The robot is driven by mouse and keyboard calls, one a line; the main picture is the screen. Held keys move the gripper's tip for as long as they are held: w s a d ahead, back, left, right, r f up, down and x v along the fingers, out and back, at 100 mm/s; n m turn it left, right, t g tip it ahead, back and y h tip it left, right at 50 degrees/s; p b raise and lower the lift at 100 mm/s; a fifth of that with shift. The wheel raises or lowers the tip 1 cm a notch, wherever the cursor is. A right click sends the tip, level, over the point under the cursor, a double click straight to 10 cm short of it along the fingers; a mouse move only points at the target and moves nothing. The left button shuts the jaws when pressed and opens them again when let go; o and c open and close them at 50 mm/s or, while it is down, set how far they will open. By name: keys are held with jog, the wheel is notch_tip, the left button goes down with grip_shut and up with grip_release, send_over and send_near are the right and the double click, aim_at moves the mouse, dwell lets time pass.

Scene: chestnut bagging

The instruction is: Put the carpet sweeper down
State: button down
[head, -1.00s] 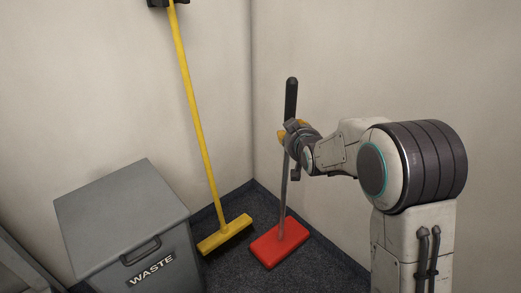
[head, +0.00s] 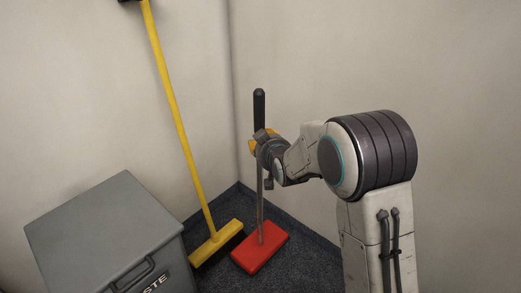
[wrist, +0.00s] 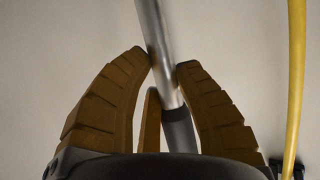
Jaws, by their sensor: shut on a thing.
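The carpet sweeper has a red head (head: 260,252), a thin grey metal shaft and a black handle grip (head: 259,108). It stands nearly upright in the corner, with its head at the dark carpet; I cannot tell whether it touches. My gripper (head: 259,144) is shut on the shaft just below the black grip. In the wrist view the yellow-brown fingers (wrist: 163,70) close around the metal shaft (wrist: 153,28), and a dark sleeve shows lower on it.
A grey waste bin (head: 105,225) stands at the lower left. Walls meet behind the sweeper. Dark carpet (head: 300,268) is bare to the right of the red head.

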jog(key=shift+w+f+b, duration=0.1)
jog(key=shift+f+b, duration=0.3)
jog(key=shift+f, duration=0.45)
jog(key=c, duration=1)
grip_release()
jog(key=shift+f, duration=0.25)
jog(key=shift+r, duration=0.1)
